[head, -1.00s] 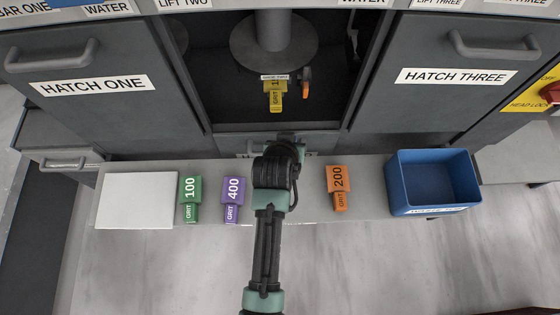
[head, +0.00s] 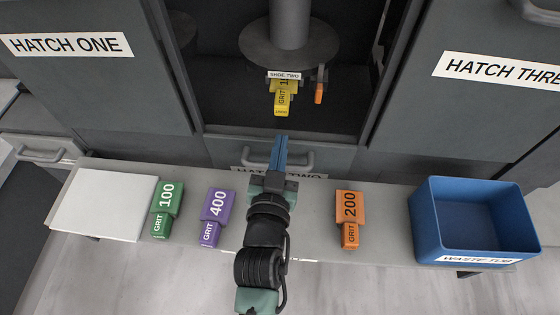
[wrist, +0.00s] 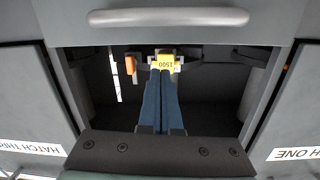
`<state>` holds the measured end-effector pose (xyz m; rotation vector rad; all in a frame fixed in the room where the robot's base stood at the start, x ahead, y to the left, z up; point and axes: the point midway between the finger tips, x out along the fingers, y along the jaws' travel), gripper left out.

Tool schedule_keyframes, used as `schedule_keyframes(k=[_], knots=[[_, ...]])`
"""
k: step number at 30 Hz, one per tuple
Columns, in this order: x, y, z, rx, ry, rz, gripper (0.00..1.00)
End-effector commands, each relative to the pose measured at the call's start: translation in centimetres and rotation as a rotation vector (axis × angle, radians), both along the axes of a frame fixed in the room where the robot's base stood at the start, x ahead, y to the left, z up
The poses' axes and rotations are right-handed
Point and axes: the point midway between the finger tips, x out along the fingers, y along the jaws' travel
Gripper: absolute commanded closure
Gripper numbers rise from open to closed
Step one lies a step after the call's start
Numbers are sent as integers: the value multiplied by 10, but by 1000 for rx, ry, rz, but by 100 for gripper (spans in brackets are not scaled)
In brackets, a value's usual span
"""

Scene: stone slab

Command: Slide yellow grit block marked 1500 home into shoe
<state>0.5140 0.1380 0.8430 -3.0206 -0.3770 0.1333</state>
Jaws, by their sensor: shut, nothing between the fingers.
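The yellow grit block (head: 282,97) sits at the shoe labelled SHOE TWO (head: 283,75), under the round head in the open bay; how far in it sits I cannot tell.
An orange-tipped lever (head: 319,92) hangs right of the block. Green 100 (head: 166,197), purple 400 (head: 216,205) and orange 200 (head: 349,207) blocks lie on the ledge with a white pad (head: 104,205) and blue waste tub (head: 430,225). Bay walls flank the opening.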

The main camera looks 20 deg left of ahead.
Motion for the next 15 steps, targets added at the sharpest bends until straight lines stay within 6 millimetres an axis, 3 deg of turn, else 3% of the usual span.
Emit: schedule_keyframes(k=[8,15], knots=[[-4,8,3,39,-70,28,100],[21,16,5,40,-71,29,100]])
